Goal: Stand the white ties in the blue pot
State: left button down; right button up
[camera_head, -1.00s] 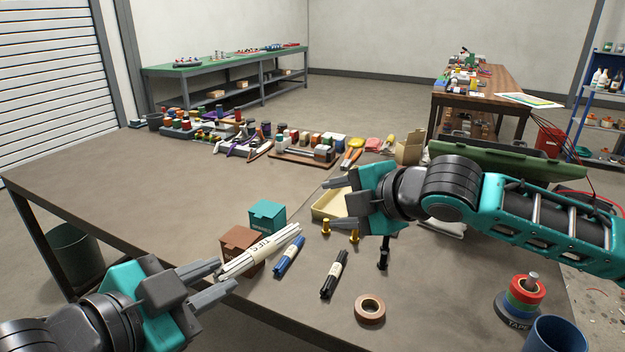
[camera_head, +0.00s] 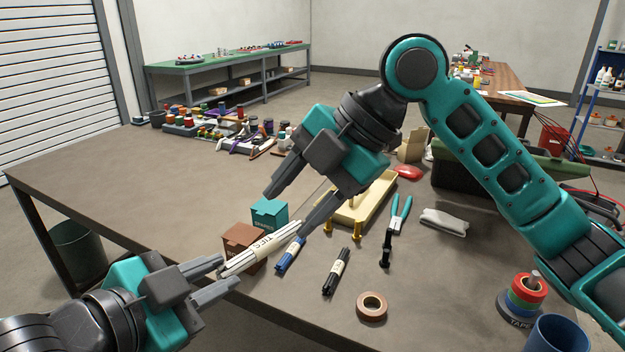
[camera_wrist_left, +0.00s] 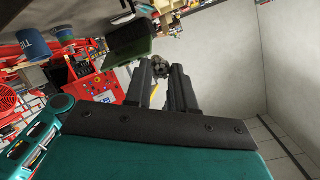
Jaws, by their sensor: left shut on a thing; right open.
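The white ties (camera_head: 268,246), a slim bundle with a cream "TIES" band, slant up to the right in the head view. My left gripper (camera_head: 225,275) is shut on their lower left end. My right gripper (camera_head: 286,213) is open and empty, pointing down-left near the upper right end of the ties. One of its fingers shows close beside that end; whether they touch I cannot tell. The blue pot (camera_head: 556,337) stands at the bottom right corner, partly cut off. It also shows tilted in the left wrist view (camera_wrist_left: 33,45), far from the fingers.
A teal box (camera_head: 269,213) and a brown box (camera_head: 240,239) stand behind the ties. A blue bundle (camera_head: 290,256), a black bundle (camera_head: 336,271) and a tape roll (camera_head: 372,306) lie to the right. Stacked tape (camera_head: 525,290) stands near the pot. A yellow tray (camera_head: 372,203) is behind.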

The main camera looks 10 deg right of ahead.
aim_at(257, 246)
jog(key=x, duration=0.8)
jog(key=shift+w+a+f, duration=0.15)
jog(key=shift+a+f, duration=0.05)
jog(key=shift+f, duration=0.05)
jog(key=shift+c, duration=0.3)
grip_shut()
pick_arm(q)
jog(key=c, duration=0.9)
grip_release()
jog(key=shift+o, duration=0.2)
jog(key=shift+f, duration=0.1)
